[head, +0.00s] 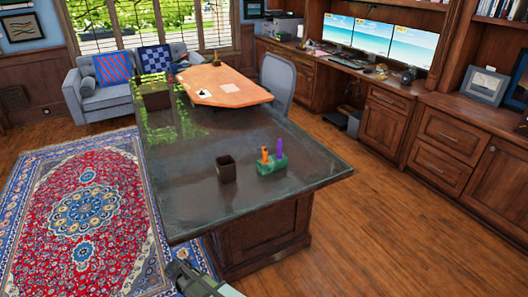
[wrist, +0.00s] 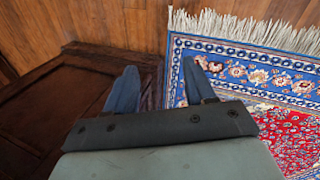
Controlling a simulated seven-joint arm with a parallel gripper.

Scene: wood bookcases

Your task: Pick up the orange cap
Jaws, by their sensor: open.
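A small upright orange piece (head: 265,153), which looks like the orange cap, shows at a green holder (head: 271,166) near the front right of the dark glossy desk. It is too small to tell its exact shape or how it sits there. A purple upright piece (head: 280,148) stands just right of it. My gripper (wrist: 159,75) is open and empty in the wrist view, with floor, rug and dark wood beyond its blue fingers. In the head view, part of my arm shows at the bottom, below the desk's front edge and well apart from the orange piece.
A dark square cup (head: 226,168) stands left of the holder. The desk top (head: 190,205) is bare around them. An orange board (head: 225,86) and a dark box (head: 155,96) lie farther back. A grey chair (head: 278,80) stands behind the desk; a red rug (head: 75,215) lies left.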

